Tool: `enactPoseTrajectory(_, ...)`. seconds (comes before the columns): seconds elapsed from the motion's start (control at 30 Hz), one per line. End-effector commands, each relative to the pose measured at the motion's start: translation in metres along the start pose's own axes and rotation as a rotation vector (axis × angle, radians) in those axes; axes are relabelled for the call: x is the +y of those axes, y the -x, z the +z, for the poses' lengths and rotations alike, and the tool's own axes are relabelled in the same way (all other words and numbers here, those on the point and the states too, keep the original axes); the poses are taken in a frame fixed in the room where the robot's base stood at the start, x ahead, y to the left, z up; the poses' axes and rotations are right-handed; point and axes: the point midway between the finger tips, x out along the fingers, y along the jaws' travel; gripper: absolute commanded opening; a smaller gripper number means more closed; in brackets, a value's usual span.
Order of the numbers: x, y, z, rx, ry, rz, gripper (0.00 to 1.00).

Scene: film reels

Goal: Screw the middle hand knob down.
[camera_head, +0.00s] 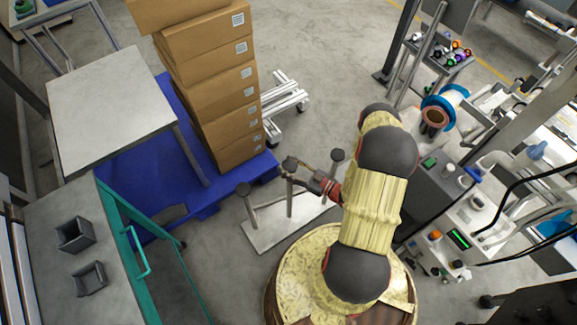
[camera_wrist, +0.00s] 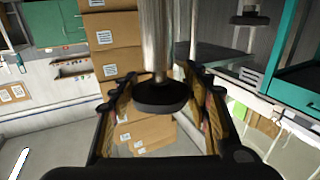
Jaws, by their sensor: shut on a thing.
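The middle hand knob (camera_head: 290,162) is dark and round, on top of an upright metal post on a pale base plate (camera_head: 272,232). My gripper (camera_head: 288,171) reaches it from the right and is shut on it. In the wrist view the knob (camera_wrist: 160,96) sits between my two fingers, with its shiny post (camera_wrist: 157,40) running to the top of the picture. The left knob (camera_head: 242,189) and right knob (camera_head: 337,154) stand apart on their own posts. The finger contact is partly hidden in the head view.
Stacked cardboard boxes (camera_head: 222,89) stand on a blue pallet (camera_head: 205,200) behind the plate. A grey table (camera_head: 110,95) and a teal-framed bench (camera_head: 135,250) are at left. A control console (camera_head: 455,240) stands at right. Bare floor lies left of the plate.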

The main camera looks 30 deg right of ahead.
Motion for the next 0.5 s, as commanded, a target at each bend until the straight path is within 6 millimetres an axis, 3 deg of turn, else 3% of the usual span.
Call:
enactPoseTrajectory(0.27, -0.0013, -0.0004, -0.0005, 0.000, -0.002, 0.069, 0.22)
enactPoseTrajectory(0.5, -0.0015, -0.0007, -0.0007, -0.001, -0.002, 0.232, 0.22)
